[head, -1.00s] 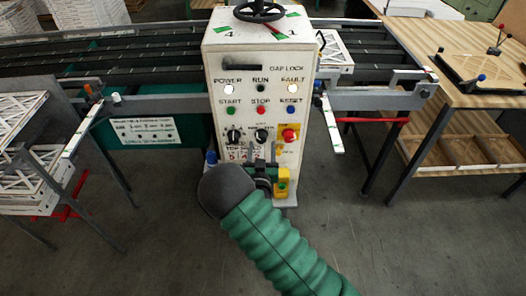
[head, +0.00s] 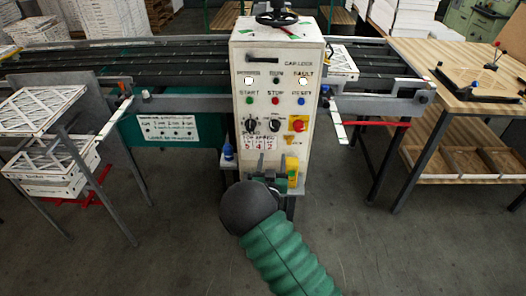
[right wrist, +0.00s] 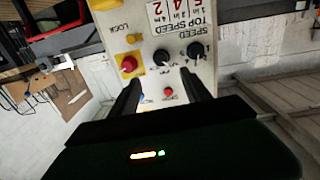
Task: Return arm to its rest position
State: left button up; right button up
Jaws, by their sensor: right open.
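My right arm comes in from the bottom of the head view in a green ribbed sleeve with a dark wrist. My right gripper (head: 267,170) is in front of the lower part of the white control cabinet (head: 277,70); the wrist hides part of its fingers. In the right wrist view the two dark fingers of the right gripper (right wrist: 163,78) stand apart with nothing held between them. The cabinet's panel (right wrist: 180,30) appears upside down beyond them, with black knobs and a red button on yellow. My left gripper is not in view.
A blue-capped bottle (head: 228,152) and a yellow object (head: 291,168) are at the cabinet's low ledge. A conveyor (head: 120,62) runs behind. Framed filters (head: 45,108) sit on a rack at left. A wooden table (head: 450,65) stands at right. Floor in front is clear.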

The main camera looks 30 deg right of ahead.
jog(key=s+a+f+n+g+y, duration=0.35)
jog(key=s+a+g+y, duration=0.4)
jog(key=s+a, duration=0.6)
jog(key=s+a+n+g+y, duration=0.1)
jog(key=s+a+g, duration=0.1)
jog(key=s, duration=0.6)
jog(key=s+a+n+g+y, duration=0.1)
jog(key=s+a+n+g, duration=0.1)
jog(key=s, duration=0.6)
jog(key=shift+a+g, duration=0.45)
jog(key=shift+a, duration=0.15)
jog(key=shift+s+y, duration=0.1)
jog(key=shift+y, duration=0.15)
